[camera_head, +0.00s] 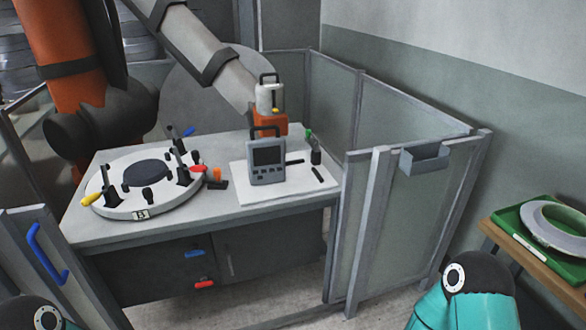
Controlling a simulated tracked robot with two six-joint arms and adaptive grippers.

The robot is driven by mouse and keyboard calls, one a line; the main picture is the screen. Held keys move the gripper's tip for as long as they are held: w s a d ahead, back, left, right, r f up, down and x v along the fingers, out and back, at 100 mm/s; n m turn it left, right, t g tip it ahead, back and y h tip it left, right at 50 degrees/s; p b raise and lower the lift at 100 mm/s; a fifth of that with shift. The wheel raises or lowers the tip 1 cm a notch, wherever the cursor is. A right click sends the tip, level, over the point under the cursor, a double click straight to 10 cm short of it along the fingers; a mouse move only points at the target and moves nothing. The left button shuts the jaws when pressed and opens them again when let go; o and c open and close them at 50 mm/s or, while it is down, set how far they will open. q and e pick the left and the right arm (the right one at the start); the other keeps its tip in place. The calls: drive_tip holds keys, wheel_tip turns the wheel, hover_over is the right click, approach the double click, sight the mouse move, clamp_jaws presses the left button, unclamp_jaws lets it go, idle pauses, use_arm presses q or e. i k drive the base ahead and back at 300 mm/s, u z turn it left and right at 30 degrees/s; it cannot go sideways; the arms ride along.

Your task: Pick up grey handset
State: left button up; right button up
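A grey handset (267,176) with a dark screen, small buttons and a black top handle stands upright on a white mat (300,190) on the workbench. It is the only grey handheld device I can make out. Its front faces me, and no gripper is near it. Neither of my grippers is in view; only parts of my own arms show at the bottom left and bottom right.
A round white fixture (145,190) with clamps sits on the workbench (100,238), left of the handset. An orange-based device (270,122) stands behind it. Panel fencing (390,230) borders the bench's right side. A green tray (520,235) sits at far right.

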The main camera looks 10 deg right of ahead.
sight(266, 156)
drive_tip(key=z, duration=0.85)
drive_tip(key=k, duration=0.9)
drive_tip(key=z, duration=1.15)
drive_tip(key=i, duration=0.4)
drive_tip(key=u, duration=0.7)
drive_tip(key=i, duration=1.4)
drive_tip(key=u, duration=1.25)
drive_tip(key=i, duration=0.95)
drive_tip(key=u, duration=0.8)
drive_tip(key=k, duration=0.7)
drive_tip(key=u, duration=0.2)
drive_tip(key=i, duration=0.6)
